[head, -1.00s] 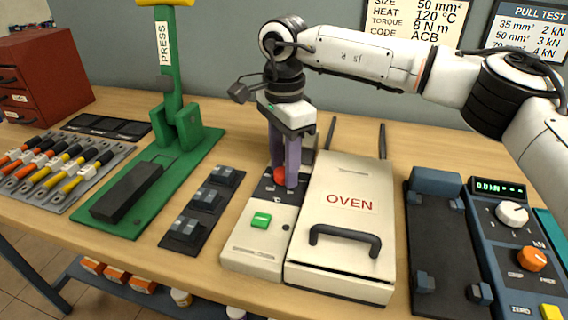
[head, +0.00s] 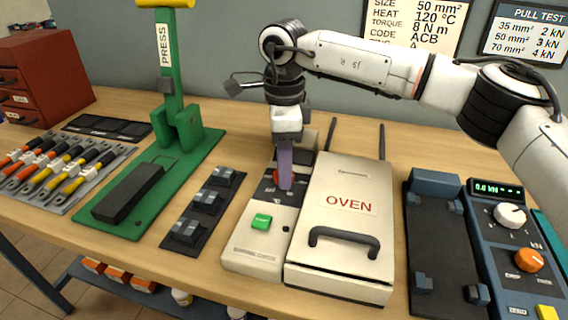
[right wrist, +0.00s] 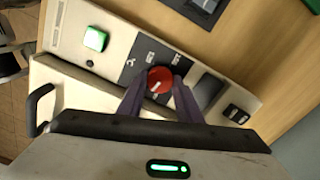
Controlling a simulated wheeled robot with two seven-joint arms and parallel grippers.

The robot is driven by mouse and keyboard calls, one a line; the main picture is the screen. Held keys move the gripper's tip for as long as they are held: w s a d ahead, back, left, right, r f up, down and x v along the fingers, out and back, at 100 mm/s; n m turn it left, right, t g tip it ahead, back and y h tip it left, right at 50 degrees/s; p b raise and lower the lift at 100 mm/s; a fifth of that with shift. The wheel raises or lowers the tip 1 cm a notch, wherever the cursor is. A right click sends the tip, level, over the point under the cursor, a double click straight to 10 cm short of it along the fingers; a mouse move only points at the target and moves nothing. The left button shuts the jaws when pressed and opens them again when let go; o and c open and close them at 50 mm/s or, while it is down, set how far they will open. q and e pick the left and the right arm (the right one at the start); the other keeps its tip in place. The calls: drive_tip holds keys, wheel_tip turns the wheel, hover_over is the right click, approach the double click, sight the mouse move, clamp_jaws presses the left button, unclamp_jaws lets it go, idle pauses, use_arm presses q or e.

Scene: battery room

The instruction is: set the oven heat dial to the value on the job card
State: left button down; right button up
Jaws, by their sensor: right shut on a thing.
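The oven (head: 340,240) is a cream box with a closed lid and a black handle. Its control panel (head: 255,245) is on the left side, with a green button (head: 262,221). The red heat dial (right wrist: 160,80) shows in the right wrist view with a white pointer line; in the head view it is mostly hidden behind the fingers. My right gripper (head: 285,182) points down and is shut on the dial, one purple finger on each side. The job card (head: 412,30) on the wall reads HEAT 120 °C. My left gripper is not in view.
A green press (head: 175,120) and a dark block rack (head: 205,205) stand left of the oven. A pull tester (head: 500,250) with a display and knobs stands at the right. Cable lugs (head: 60,170) lie far left. Bare table shows between the rack and the oven.

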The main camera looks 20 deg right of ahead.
drive_tip(key=m, duration=0.5)
drive_tip(key=shift+m, duration=0.4)
drive_tip(key=m, duration=0.6)
drive_tip(key=shift+r+p, duration=0.1)
drive_tip(key=shift+p, duration=0.3)
drive_tip(key=m, duration=0.5)
drive_tip(key=shift+m, duration=0.3)
drive_tip(key=m, duration=0.5)
drive_tip(key=shift+m, duration=0.3)
drive_tip(key=o, duration=1)
drive_tip(key=shift+o, duration=0.2)
drive_tip(key=shift+r, duration=0.1)
